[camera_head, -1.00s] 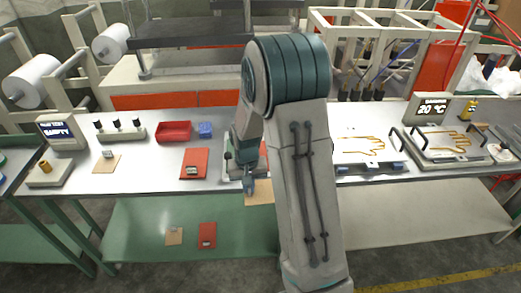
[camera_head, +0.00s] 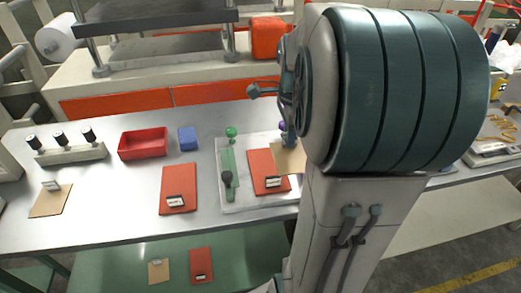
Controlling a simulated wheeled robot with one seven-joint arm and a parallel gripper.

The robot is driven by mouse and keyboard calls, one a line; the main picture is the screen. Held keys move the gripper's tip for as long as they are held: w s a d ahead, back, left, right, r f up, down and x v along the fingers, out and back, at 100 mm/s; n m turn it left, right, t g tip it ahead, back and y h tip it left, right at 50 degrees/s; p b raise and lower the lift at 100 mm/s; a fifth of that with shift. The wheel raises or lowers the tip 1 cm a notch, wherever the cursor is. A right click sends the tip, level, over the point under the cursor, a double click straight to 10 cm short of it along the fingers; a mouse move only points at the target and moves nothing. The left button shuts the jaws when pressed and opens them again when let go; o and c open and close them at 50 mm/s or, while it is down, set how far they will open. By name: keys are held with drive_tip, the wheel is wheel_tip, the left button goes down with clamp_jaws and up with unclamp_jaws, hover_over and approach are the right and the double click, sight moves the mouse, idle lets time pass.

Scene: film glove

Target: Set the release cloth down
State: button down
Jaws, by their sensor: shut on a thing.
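The release cloth appears to be the tan square sheet (camera_head: 284,160), partly hidden behind my arm. My gripper (camera_head: 290,143) points down and is shut on this sheet near its upper edge. Its fingertips are small and partly covered by my arm. The sheet is at the right side of a pale board (camera_head: 240,202), by the upper right corner of a red sheet (camera_head: 264,170). I cannot tell whether the tan sheet touches the board or hangs just above it.

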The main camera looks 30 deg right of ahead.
drive_tip(key=p, duration=0.1)
hover_over(263, 154)
wheel_tip(263, 154, down, 6)
drive_tip(key=shift+r, duration=0.1)
drive_tip(key=shift+f, duration=2.05)
drive_tip(key=shift+f, duration=0.1)
drive_tip(key=shift+f, duration=0.15)
drive_tip(key=c, duration=1.6)
unclamp_jaws()
drive_tip(key=shift+o, duration=0.2)
drive_tip(key=shift+r, duration=0.2)
